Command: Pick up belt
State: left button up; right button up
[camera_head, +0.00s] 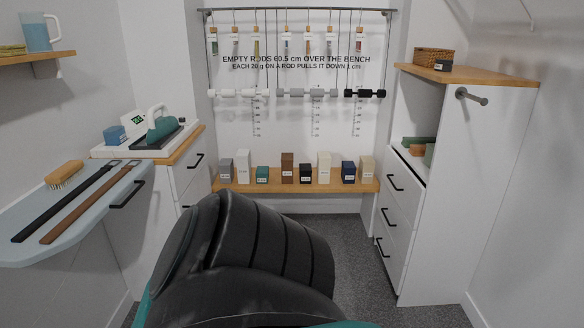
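A black belt (65,202) and a brown belt (92,202) lie stretched out side by side on a light blue board (38,205) at the left. They run diagonally from the board's near left end toward its far right end, with a narrow gap between them. The black belt is on the left, the brown one on the right. Metal buckles seem to be at their far ends. Neither of my grippers is in view. Only a black ribbed part of my own body fills the lower middle of the head view.
A wooden brush (64,174) lies on the board left of the belts. A white tray (108,149) with an iron (160,124) stands behind. Labelled blocks stand on a wooden bench (338,187). A white cabinet (455,190) stands right. Grey floor (350,245) between is clear.

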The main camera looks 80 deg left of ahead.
aim_at(64, 224)
jog(key=u, duration=3.8)
jog(key=i+z, duration=0.1)
